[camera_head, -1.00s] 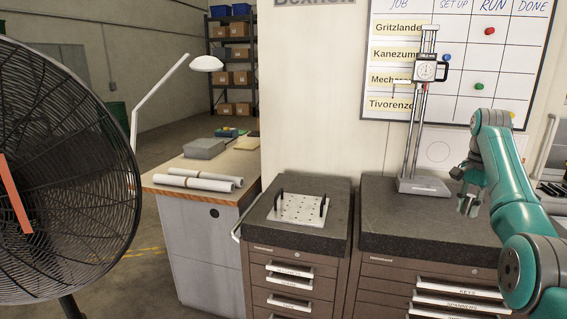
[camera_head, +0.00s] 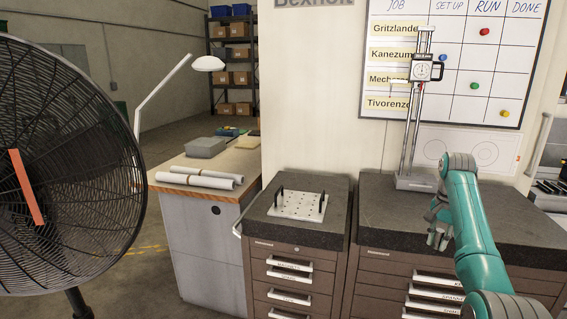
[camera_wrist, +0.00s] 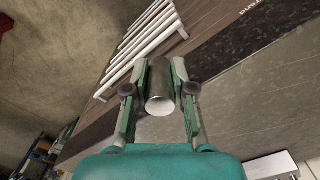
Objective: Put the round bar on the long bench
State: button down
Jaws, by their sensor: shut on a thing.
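My gripper (camera_wrist: 160,68) is shut on the round bar (camera_wrist: 161,92), a short, shiny metal cylinder. The bar lies between the two fingers, with its pale round end face toward the wrist camera. In the head view my gripper (camera_head: 438,234) hangs in front of and above the dark stone top of the wide drawer cabinet (camera_head: 400,222); the bar is hard to make out there. A wood-topped bench (camera_head: 240,165) stands at the left. I cannot tell which surface is the long bench.
A height gauge (camera_head: 415,183) stands on the wide cabinet, close behind my arm. A narrower stone-topped cabinet (camera_head: 335,222) carries a perforated plate with black handles (camera_head: 298,205). Paper rolls (camera_head: 205,175) and a lamp (camera_head: 208,63) are at the wooden bench. A large fan (camera_head: 60,170) fills the left.

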jog(key=s+a+f+n, duration=0.35)
jog(key=a+f, duration=0.35)
jog(key=f, duration=0.6)
jog(key=s+a+f+n, duration=0.2)
jog(key=s+a+f, duration=0.2)
jog(key=a+f, duration=0.6)
jog(key=s+a+f+n, duration=0.2)
jog(key=s+a+f, duration=0.2)
jog(key=s+f, duration=0.4)
jog(key=s+a+f+n, duration=0.3)
jog(key=s+a+f, duration=0.1)
jog(key=s+f, duration=0.5)
jog(key=shift+s+a, duration=0.4)
jog(key=shift+s, duration=1)
jog(key=shift+f+n, duration=0.1)
jog(key=shift+n, duration=0.15)
